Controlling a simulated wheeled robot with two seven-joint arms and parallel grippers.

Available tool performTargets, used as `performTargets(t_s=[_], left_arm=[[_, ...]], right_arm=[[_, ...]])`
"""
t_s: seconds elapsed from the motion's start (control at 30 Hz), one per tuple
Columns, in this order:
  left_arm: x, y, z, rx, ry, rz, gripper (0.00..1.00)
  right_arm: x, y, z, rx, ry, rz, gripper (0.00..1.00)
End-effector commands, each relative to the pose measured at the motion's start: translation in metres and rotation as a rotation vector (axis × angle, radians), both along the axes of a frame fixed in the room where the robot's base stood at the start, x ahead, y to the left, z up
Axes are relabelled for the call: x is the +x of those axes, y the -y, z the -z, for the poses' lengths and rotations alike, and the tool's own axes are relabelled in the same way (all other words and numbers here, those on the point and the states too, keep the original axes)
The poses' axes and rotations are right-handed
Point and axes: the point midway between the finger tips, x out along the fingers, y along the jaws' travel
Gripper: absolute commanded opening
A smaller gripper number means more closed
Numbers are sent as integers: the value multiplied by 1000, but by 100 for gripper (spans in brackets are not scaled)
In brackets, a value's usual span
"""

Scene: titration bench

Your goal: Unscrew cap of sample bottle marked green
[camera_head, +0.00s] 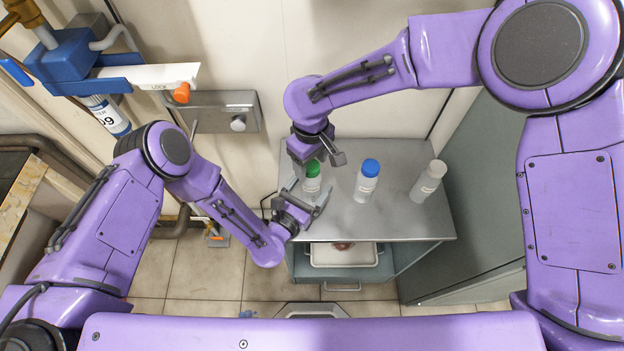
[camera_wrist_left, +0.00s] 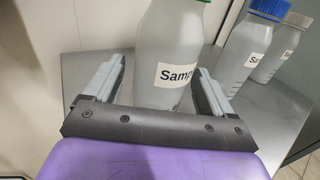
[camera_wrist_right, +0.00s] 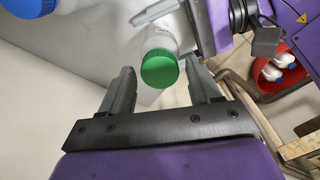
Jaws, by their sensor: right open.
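The sample bottle with the green cap (camera_head: 312,168) stands upright on the grey bench top (camera_head: 375,218), leftmost of the bottles. Its white body (camera_wrist_left: 168,45) with a "Samp..." label lies between the fingers of my left gripper (camera_wrist_left: 160,85). These fingers are apart, with a small gap at the left; contact at the right is unclear. My left gripper (camera_head: 307,200) reaches the bottle low from the front. My right gripper (camera_wrist_right: 158,78) is open above the bottle, and the green cap (camera_wrist_right: 159,68) shows between its fingers, apparently beyond the tips.
A blue-capped bottle (camera_head: 367,181) and a white-capped bottle (camera_head: 428,181) stand to the right on the same bench top. A white tray (camera_head: 343,258) sits on the shelf below. A burette-like apparatus with a blue clamp (camera_head: 62,62) is at the upper left.

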Motion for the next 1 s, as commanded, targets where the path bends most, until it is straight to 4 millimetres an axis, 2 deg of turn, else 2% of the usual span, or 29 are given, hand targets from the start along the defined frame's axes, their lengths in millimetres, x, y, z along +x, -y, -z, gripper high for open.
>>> performTargets(t_s=[0.03, 0.1, 0.2, 0.23, 0.37, 0.4, 0.57, 0.63, 1.0], left_arm=[[0, 0, 0, 0, 0, 0, 69], [0, 0, 0, 0, 0, 0, 46], [0, 0, 0, 0, 0, 0, 18], [0, 0, 0, 0, 0, 0, 18], [0, 0, 0, 0, 0, 0, 18], [0, 0, 0, 0, 0, 0, 18], [0, 0, 0, 0, 0, 0, 18], [0, 0, 0, 0, 0, 0, 18], [0, 0, 0, 0, 0, 0, 18]], right_arm=[[0, 0, 0, 0, 0, 0, 62], [0, 0, 0, 0, 0, 0, 62], [0, 0, 0, 0, 0, 0, 62], [0, 0, 0, 0, 0, 0, 56], [0, 0, 0, 0, 0, 0, 14], [0, 0, 0, 0, 0, 0, 9], [0, 0, 0, 0, 0, -18, 9], [0, 0, 0, 1, -1, -120, 9], [0, 0, 0, 2, -1, -1092, 9]])
